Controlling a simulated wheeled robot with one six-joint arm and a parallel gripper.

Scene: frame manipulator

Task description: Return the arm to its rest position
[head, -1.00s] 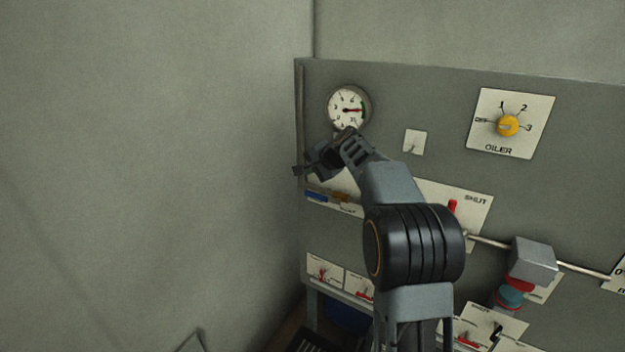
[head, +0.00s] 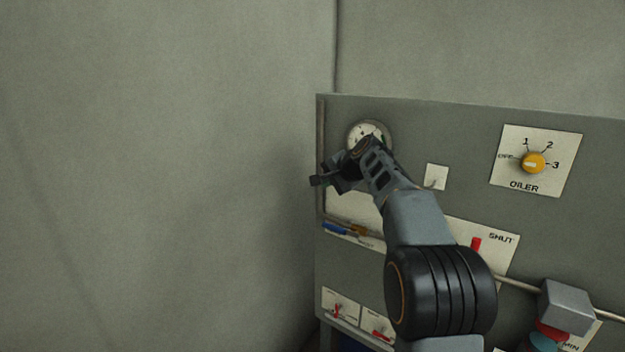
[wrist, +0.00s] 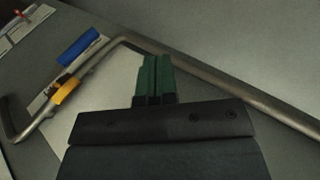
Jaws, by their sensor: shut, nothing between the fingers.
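My arm rises from the bottom right of the head view in front of the grey panel (head: 455,150), bent, with its upper links reaching up and left. My gripper (head: 318,181) is at the panel's left edge, pointing left, just below the round gauge (head: 367,131), which the wrist partly covers. In the wrist view the two green fingers of my gripper (wrist: 152,72) lie together, shut with nothing between them. A bent metal rod (wrist: 215,85) runs behind the fingertips; I cannot tell how far off it is.
A blue piece (wrist: 78,48) and a yellow piece (wrist: 66,91) sit left of the fingers in the wrist view. The panel also bears an oiler dial (head: 534,163), a red lever (head: 476,245) and a grey block (head: 567,306) on a rod. Bare wall (head: 160,150) fills the left.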

